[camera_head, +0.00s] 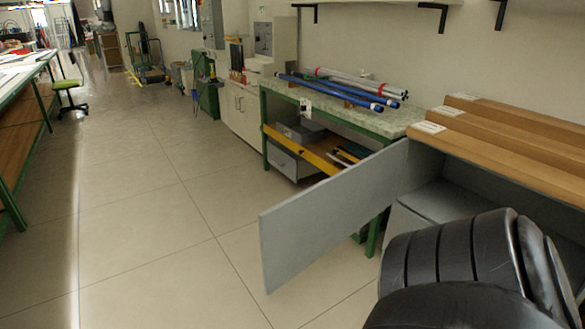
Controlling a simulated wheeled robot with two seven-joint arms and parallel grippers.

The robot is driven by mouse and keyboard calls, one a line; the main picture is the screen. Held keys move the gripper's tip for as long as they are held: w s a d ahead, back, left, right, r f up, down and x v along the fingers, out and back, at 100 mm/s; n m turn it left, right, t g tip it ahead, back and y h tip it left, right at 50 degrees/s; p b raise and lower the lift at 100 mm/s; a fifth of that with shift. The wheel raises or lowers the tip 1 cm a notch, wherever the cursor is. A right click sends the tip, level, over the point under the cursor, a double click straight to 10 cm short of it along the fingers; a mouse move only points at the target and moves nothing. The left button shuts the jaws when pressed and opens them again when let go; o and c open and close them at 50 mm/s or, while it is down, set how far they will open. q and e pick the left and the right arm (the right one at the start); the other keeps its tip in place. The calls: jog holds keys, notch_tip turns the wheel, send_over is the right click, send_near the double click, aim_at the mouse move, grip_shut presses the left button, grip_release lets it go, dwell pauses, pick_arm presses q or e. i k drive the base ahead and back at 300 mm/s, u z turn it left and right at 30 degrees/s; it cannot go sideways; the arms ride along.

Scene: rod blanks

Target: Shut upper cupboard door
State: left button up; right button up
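The grey cupboard door (330,215) stands wide open, swung out from the cupboard into the aisle. Its hinged edge is at the right, by the cupboard front, and its free edge points to the lower left. The grey cupboard (455,196) at the right shows an open compartment under wooden boards; a further grey panel lies below it. Black, rounded, ribbed segments, seemingly of my own arm, cover the lower right and hide part of the cupboard. Neither of my grippers is in view, and nothing of mine visibly touches the door.
Wooden boards (520,134) lie on top of the cupboard. Behind the door, a green-framed workbench (382,118) holds blue and grey rods (322,90). A green-legged table (28,68) and a stool (68,88) stand at the left. The tiled floor (150,210) is clear.

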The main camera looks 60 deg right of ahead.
aim_at(296, 232)
jog(key=i, duration=2.7)
jog(key=z, duration=4.45)
jog(key=i, duration=0.25)
jog(key=u, duration=0.6)
